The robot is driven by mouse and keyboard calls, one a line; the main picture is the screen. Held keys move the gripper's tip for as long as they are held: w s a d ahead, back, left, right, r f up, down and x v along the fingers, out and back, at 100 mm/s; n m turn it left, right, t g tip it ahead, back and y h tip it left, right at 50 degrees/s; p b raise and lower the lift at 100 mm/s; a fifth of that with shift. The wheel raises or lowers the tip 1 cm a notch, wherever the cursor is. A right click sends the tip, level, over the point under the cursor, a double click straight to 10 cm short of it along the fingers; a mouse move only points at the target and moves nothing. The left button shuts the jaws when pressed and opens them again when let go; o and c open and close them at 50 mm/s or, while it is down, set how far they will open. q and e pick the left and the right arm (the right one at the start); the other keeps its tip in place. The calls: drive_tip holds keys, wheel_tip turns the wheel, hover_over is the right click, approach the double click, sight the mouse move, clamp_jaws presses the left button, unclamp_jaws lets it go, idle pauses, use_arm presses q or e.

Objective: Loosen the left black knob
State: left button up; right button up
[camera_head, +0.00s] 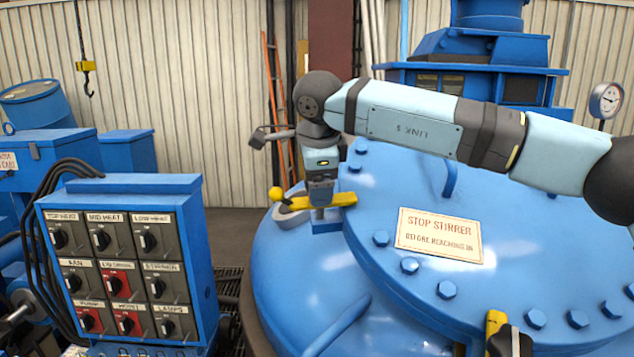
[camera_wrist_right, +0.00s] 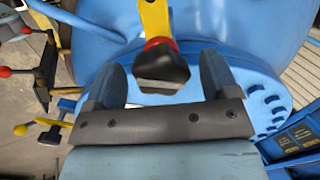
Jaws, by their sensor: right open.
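My right gripper (camera_head: 321,197) points down over the left yellow clamp bar (camera_head: 343,199) at the lid's left edge. In the wrist view a black knob (camera_wrist_right: 160,68) with a red collar, on a yellow bar (camera_wrist_right: 155,18), lies between the spread fingers of this gripper (camera_wrist_right: 163,75). A gap shows on each side of the knob. In the head view this knob is hidden behind the gripper. Another black knob (camera_head: 510,343) with a yellow bar (camera_head: 495,323) stands at the bottom right. My left gripper is not in view.
The blue bolted lid (camera_head: 540,245) bears a "STOP STIRRER" sign (camera_head: 438,235). A control panel (camera_head: 205,270) with several black switches stands at the left. A yellow ball (camera_head: 276,194) sits close left of my gripper. A gauge (camera_head: 605,100) is at the far right.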

drive_tip(key=b+v, duration=0.1)
drive_tip(key=v, duration=1.2)
drive_tip(key=shift+r, duration=0.15)
